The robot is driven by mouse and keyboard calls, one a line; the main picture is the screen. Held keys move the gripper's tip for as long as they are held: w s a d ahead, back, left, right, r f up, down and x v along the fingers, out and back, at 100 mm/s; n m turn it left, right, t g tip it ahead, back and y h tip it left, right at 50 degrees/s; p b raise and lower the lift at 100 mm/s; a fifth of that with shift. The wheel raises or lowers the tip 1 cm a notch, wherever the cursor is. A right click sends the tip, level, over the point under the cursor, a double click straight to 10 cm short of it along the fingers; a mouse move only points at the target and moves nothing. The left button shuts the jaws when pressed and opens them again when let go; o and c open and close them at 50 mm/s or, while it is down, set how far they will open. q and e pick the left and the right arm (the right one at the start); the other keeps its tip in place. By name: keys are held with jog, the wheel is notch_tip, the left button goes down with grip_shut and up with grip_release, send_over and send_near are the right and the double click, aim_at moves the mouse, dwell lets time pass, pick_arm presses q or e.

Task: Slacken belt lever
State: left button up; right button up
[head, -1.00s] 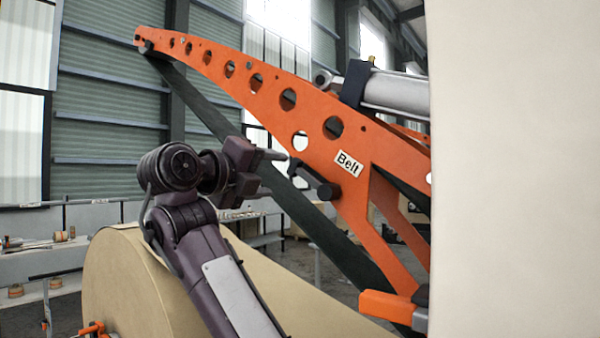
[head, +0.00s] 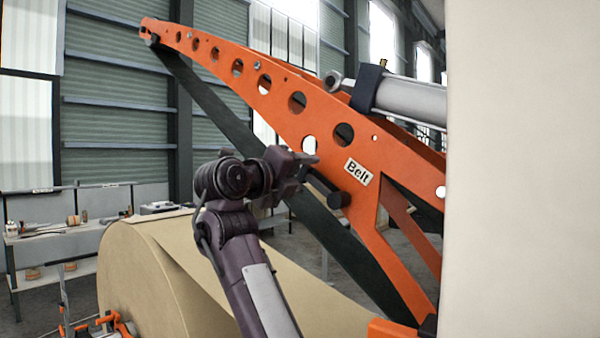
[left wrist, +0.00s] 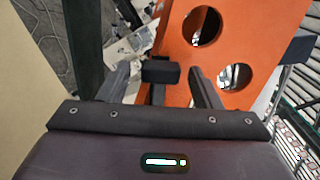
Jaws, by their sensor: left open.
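In the left wrist view, the lever's dark block-shaped end (left wrist: 160,71) shows between the two spread fingers. Whether either finger touches it, I cannot tell. A dark belt (head: 225,118) runs down behind the gripper. My right gripper is not in view.
A large kraft paper roll (head: 135,275) stands below my left arm. A pale panel (head: 525,170) blocks the right side. A grey cylinder (head: 410,97) is fixed to the orange arm. A workbench (head: 50,235) with small items stands at left.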

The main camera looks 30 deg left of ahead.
pick_arm(q)
jog(key=shift+w, duration=0.1)
grip_shut()
notch_tip(320, 180, down, 10)
jog(key=n+b, duration=1.3)
jog(key=b, duration=0.8)
jog(key=shift+d+n+b, duration=0.2)
jog(key=shift+n+b, duration=0.1)
jog(key=shift+n, duration=0.1)
grip_release()
